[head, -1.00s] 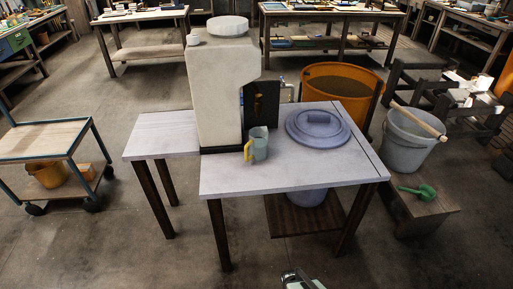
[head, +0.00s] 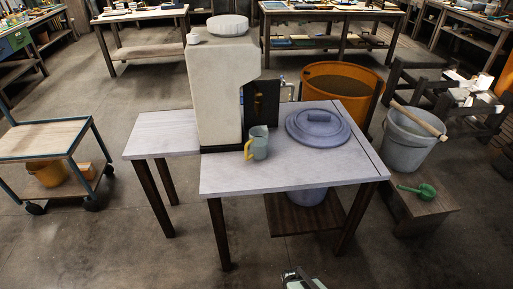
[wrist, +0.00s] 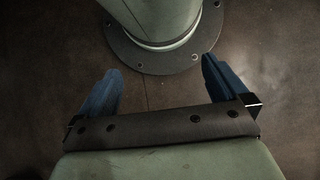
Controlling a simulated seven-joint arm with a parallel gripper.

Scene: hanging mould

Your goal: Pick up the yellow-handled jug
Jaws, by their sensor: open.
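The jug (head: 260,144) is pale grey-green with a yellow handle (head: 248,150) on its left side. It stands upright on the grey table (head: 290,175), in front of the tall pale dispenser block (head: 218,100). In the wrist view my gripper (wrist: 160,78) is open, with two blue fingers wide apart and nothing between them. Beyond the fingers are the floor and my own round base flange. In the head view only a small part of my arm shows at the bottom edge, far in front of the table and apart from the jug. The wrist view does not show the jug.
A round blue-grey lid (head: 318,128) lies on the table right of the jug. An orange tub (head: 340,85) stands behind, and a grey bucket (head: 405,145) and green scoop (head: 422,190) are at right. A trolley (head: 45,140) stands at left. The table's front is clear.

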